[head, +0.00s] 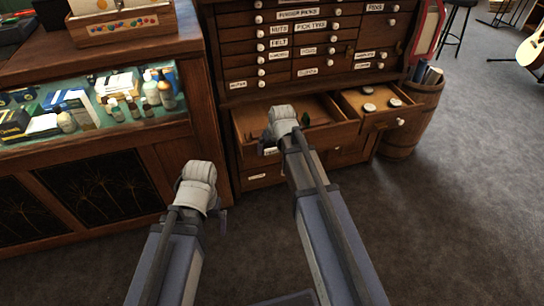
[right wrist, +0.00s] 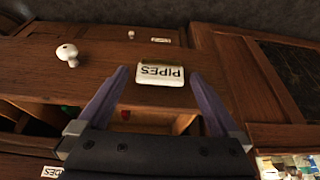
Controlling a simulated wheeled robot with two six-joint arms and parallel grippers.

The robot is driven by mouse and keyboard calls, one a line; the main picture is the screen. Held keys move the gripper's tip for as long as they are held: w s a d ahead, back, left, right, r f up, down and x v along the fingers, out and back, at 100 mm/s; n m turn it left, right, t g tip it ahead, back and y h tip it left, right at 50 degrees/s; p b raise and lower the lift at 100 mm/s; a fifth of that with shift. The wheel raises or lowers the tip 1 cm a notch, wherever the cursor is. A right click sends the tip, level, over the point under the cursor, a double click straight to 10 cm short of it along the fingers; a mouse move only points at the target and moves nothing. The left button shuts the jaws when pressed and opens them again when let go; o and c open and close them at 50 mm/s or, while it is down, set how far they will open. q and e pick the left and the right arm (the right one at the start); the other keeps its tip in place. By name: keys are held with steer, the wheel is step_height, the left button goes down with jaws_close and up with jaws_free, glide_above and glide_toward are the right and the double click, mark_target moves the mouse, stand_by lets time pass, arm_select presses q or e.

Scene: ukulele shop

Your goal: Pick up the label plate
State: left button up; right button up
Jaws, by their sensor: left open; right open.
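The label plate (right wrist: 161,74) is a small white plate marked "PIPES" in dark letters, upside down in the right wrist view. It is on the wooden front of an open drawer. In the head view a sliver of a white label (head: 270,151) shows on that drawer front, mostly hidden by my right arm. My right gripper (right wrist: 157,78) is open, with one finger on each side of the plate in the picture; I cannot tell whether they touch it. In the head view my left gripper (head: 222,216) is open and empty, low beside the glass display counter.
The open drawer (head: 244,123) sticks out of the wooden cabinet (head: 232,62). A smaller open drawer (head: 372,118) with round tins is to its right. A round white knob (right wrist: 67,53) is near the plate. A barrel (head: 407,118) stands right; carpet in front is clear.

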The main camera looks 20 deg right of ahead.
steer(key=shift+c, duration=0.4)
steer(key=c, duration=1.2)
arm_select(q)
steer(key=shift+r, duration=0.1)
arm_select(e)
steer(key=shift+r, duration=0.1)
steer(key=shift+c, duration=0.2)
arm_select(q)
step_height(320, 180, up, 10)
steer(key=p, duration=1)
arm_select(e)
step_height(320, 180, up, 10)
arm_select(q)
steer(key=shift+c, duration=0.3)
